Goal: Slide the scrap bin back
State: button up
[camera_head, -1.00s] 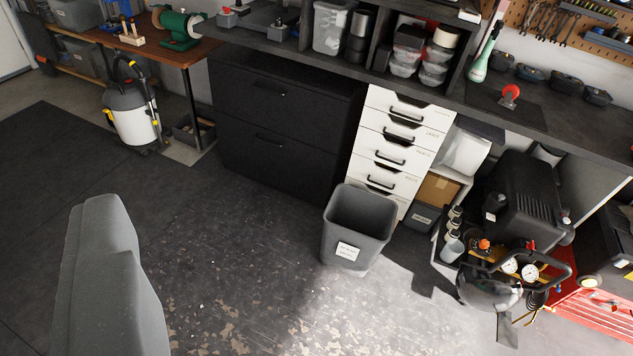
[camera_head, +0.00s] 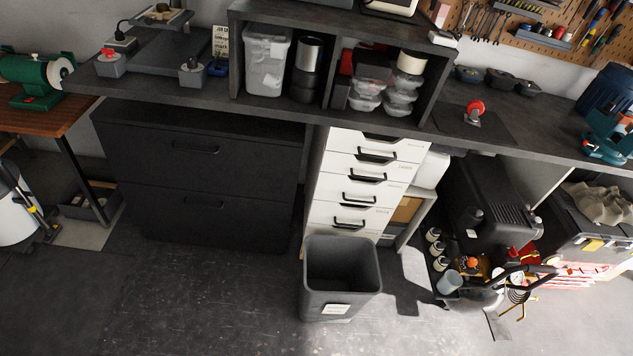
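The scrap bin (camera_head: 318,304) is an open grey bin with a white label on its front. It stands upright on the floor in the lower middle of the view, in front of the white drawer unit (camera_head: 362,188), and hides the foot of that unit. Its inside looks empty from here. My gripper is not in view.
A wide black drawer cabinet (camera_head: 190,185) stands left of the white drawers, under the dark workbench (camera_head: 300,112). Right of the bin are an air compressor (camera_head: 490,205) and small bottles (camera_head: 434,243). The floor (camera_head: 200,305) left of the bin is clear.

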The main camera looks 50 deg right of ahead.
aim_at(339, 275)
jog(key=z, duration=0.7)
jog(key=i, duration=1.2)
jog(key=z, duration=0.85)
